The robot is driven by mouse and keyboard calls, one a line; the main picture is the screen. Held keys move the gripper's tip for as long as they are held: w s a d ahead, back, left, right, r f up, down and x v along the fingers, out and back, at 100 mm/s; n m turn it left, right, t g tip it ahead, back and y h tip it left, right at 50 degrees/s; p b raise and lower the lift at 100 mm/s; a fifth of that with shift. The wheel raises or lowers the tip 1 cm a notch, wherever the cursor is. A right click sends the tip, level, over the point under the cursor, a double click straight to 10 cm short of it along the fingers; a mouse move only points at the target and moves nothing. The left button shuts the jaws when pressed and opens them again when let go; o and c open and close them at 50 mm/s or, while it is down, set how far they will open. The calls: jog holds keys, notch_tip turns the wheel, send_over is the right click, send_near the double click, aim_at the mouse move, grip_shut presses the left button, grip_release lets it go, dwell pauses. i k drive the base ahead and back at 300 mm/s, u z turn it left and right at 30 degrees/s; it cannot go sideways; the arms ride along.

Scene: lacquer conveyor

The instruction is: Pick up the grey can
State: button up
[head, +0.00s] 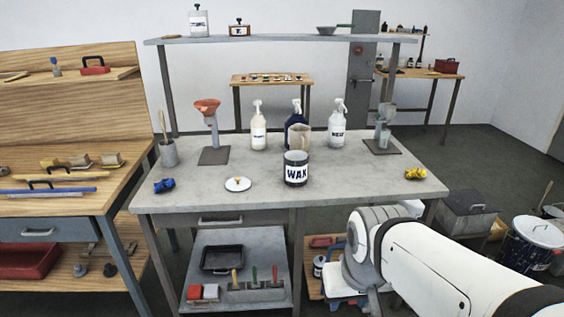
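A dark grey can (296,179) with a white label reading "WAX" stands upright near the front middle of the grey workbench (230,202). Its top looks open. A round white lid with a small knob (238,183) lies flat to its left. A smaller grey pot (169,155) with a stick in it stands at the bench's left side. My white arm comes in from the lower right, in front of the bench and apart from the can. My gripper is not visible, so I cannot see whether it holds anything.
Behind the can stand a beige jug (299,138) and spray bottles, one white (258,130) and one dark blue. Crumpled blue (164,185) and yellow (414,173) cloths lie near the bench's ends. A shelf (280,39) spans the back. The front edge beside the can is clear.

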aim_at(295, 162)
jog(key=z, duration=0.05)
jog(key=i, duration=1.8)
jog(key=u, duration=0.55)
jog(key=k, duration=0.85)
jog(key=u, duration=0.1)
jog(key=i, duration=0.9)
jog(key=z, duration=0.05)
